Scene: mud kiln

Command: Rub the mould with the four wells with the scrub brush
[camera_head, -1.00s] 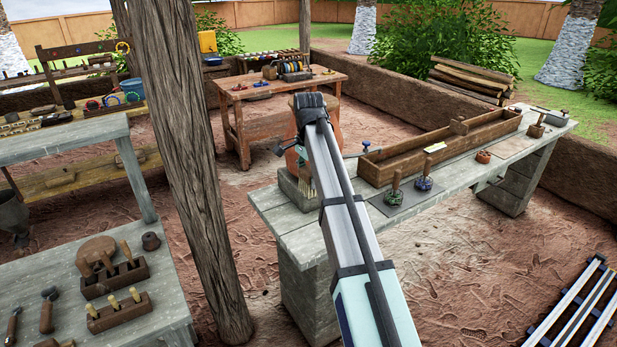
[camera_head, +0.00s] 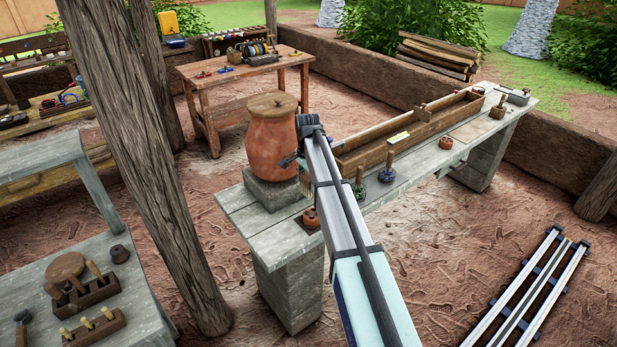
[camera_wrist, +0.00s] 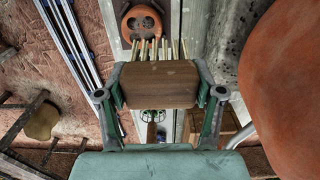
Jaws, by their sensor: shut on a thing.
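My gripper (camera_wrist: 160,88) is shut on the wooden block of the scrub brush (camera_wrist: 160,82), one finger at each end. The brush's pale bristles point away from my gripper in the wrist view; a few also show beside my arm in the head view (camera_head: 308,188). The mould with the four wells (camera_wrist: 142,23) is a round orange piece just beyond the bristle tips.
A large lidded clay jar (camera_head: 272,140) stands on a block close to my gripper, and it fills the right of the wrist view. Stamp-like tools (camera_head: 386,170) and a long wooden trough (camera_head: 410,130) occupy the bench (camera_head: 245,212). A wooden post (camera_head: 165,170) stands left.

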